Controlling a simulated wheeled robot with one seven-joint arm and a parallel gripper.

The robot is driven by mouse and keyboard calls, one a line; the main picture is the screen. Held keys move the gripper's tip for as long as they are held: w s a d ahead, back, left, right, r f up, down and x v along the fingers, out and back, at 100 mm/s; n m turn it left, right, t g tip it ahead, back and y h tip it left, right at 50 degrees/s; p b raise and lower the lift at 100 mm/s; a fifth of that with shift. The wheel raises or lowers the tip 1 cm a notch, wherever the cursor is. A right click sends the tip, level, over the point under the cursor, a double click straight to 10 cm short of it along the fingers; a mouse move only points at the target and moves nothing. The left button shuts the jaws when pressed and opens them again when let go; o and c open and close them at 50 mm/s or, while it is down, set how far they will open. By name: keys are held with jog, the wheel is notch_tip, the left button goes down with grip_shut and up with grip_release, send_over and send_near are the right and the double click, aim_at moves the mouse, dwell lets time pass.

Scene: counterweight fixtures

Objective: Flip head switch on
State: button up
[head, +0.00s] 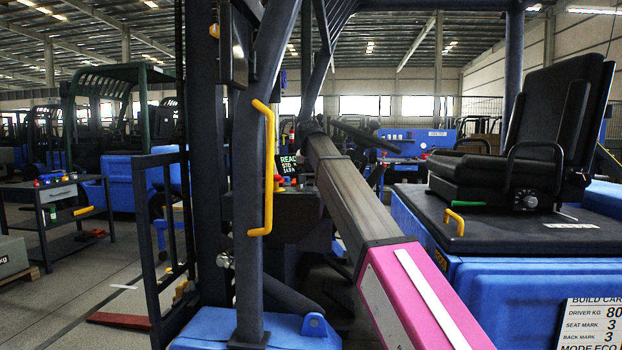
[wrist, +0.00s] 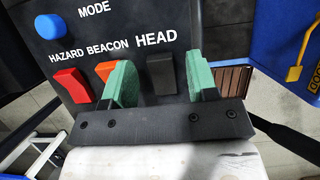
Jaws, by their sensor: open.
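In the wrist view the HEAD switch (wrist: 160,73) is a dark grey rocker on a black panel (wrist: 115,30), under the white word HEAD. My gripper (wrist: 158,78) has two green fingertips. They are apart, one to the left and one to the right of the HEAD switch, with nothing held between them. I cannot tell whether they touch the panel. The left fingertip partly covers the orange BEACON switch (wrist: 105,71).
A red HAZARD switch (wrist: 71,85) and a blue MODE button (wrist: 49,26) share the panel. A black seat (head: 535,150) is at right.

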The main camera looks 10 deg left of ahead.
jog(key=shift+w+f, duration=0.15)
jog(key=shift+f, duration=0.15)
jog(key=c, duration=0.9)
jog(key=shift+w+g, duration=0.4)
jog(key=shift+g, duration=0.5)
jog(key=shift+w+f+g, duration=0.1)
jog(key=shift+g, duration=0.8)
jog(key=shift+f+g, duration=0.15)
jog(key=shift+g, duration=0.45)
jog(key=o, duration=0.9)
